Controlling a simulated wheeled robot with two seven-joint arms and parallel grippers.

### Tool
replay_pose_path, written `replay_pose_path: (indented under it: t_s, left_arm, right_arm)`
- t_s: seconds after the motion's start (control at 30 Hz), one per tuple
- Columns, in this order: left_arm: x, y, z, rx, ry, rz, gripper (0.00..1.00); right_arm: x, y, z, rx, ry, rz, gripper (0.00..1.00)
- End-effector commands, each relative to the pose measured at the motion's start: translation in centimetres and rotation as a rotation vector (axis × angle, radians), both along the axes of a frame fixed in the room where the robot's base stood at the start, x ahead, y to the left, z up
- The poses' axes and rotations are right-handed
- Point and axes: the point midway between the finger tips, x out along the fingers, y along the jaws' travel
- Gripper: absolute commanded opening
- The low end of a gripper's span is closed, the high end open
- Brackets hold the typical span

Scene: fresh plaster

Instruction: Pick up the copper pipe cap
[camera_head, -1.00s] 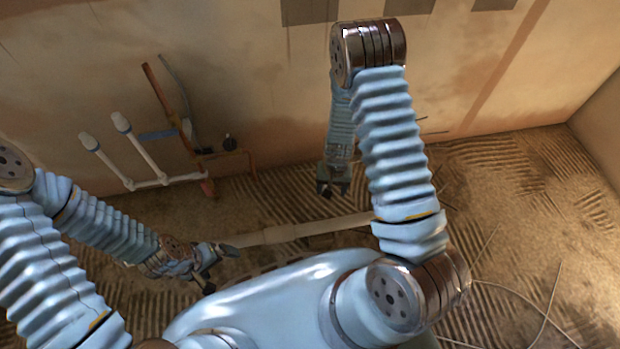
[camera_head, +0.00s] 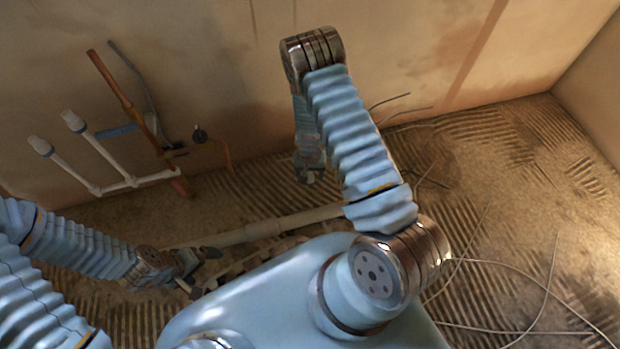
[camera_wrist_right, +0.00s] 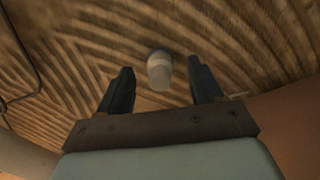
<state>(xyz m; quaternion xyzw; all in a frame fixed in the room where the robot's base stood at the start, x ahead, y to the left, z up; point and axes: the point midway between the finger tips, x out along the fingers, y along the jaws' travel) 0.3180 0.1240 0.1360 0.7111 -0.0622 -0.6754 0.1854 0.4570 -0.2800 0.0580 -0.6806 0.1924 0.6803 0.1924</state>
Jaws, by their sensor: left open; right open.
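I cannot make out a clearly copper-coloured cap in either view. In the head view, my right gripper (camera_head: 308,178) hangs over the floor near the wall, small and partly hidden.
A long pale pipe (camera_head: 245,234) lies on the ridged floor. Loose wires (camera_head: 500,262) lie at right.

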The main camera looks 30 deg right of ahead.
Motion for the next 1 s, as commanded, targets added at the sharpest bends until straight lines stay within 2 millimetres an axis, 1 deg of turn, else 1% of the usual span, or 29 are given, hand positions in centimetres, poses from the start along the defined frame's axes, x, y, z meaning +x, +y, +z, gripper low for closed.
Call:
replay_pose_path:
  t_s: [0.03,0.1,0.17,0.33,0.37,0.73,1.0]
  left_arm:
    - [0.0,0.0,-0.7,0.0,-0.001,0.0,1.0]
    - [0.0,0.0,-0.9,0.0,-0.002,0.002,1.0]
    - [0.0,0.0,-0.9,0.0,-0.002,0.002,1.0]
    - [0.0,0.0,-0.8,0.0,-0.002,0.002,1.0]
    - [0.0,0.0,-0.8,0.0,-0.002,0.002,1.0]
    - [0.0,0.0,-0.8,0.0,-0.002,0.001,1.0]
    - [0.0,0.0,-0.7,0.0,-0.002,0.001,1.0]
  right_arm:
    - [-0.2,-0.1,-1.3,0.001,0.003,-0.002,0.65]
    - [-0.1,0.0,-2.2,0.0,0.002,0.001,0.65]
    - [-0.1,0.0,-2.5,0.001,0.001,0.001,0.65]
    - [0.0,0.0,-2.4,0.0,0.0,0.001,0.65]
    - [0.0,0.0,-2.4,0.0,0.0,0.001,0.64]
    - [-0.1,0.0,-2.3,0.001,0.001,0.001,0.07]
    - [0.0,0.0,-2.2,0.0,0.0,0.001,0.06]
